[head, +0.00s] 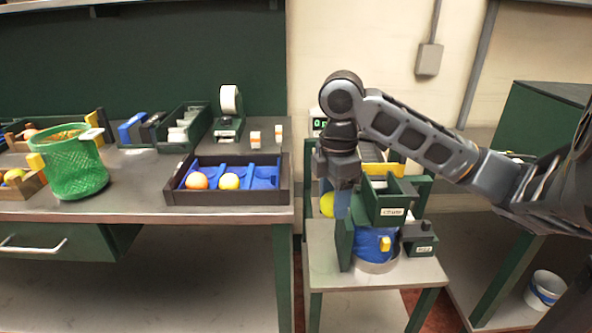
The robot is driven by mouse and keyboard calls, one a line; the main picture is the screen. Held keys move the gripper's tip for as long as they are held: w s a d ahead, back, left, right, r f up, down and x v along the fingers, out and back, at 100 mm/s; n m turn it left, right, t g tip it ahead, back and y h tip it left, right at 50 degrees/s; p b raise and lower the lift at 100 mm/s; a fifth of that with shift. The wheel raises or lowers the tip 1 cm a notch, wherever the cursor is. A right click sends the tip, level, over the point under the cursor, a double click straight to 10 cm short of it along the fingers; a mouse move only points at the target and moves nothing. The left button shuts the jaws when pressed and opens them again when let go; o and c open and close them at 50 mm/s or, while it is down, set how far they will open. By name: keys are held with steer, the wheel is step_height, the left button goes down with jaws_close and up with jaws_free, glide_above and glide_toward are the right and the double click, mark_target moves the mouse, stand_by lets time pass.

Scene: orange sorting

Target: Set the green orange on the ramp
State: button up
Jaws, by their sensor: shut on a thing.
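My gripper (335,190) points down at the left side of the green sorting machine (388,205) on the small stand. It is shut on the green orange (326,204), a yellow-green fruit that shows at the lower left of the jaws. The fingertips and part of the fruit are hidden. I cannot tell whether the fruit touches anything below it. The ramp cannot be made out clearly; my gripper and wrist cover part of the machine.
A dark tray (228,197) with blue lining holds two orange fruits on the left bench. A green mesh basket (75,170) stands farther left. A tape dispenser (229,112) is at the back. A white bucket (545,290) sits low at the right.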

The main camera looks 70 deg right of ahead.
steer(key=w+a+f+m, duration=0.3)
steer(key=w+a+f, duration=0.65)
steer(key=a, duration=0.25)
steer(key=w+a+f+m, duration=0.3)
steer(key=w+a+f, duration=0.5)
steer(key=a+f, duration=0.3)
steer(key=s+a+f+m, duration=0.1)
steer(key=a+f+m, duration=0.1)
steer(key=a+f, duration=0.4)
steer(key=shift+s+a+f, duration=0.3)
steer(key=shift+a+f, duration=0.05)
steer(key=shift+f, duration=1.8)
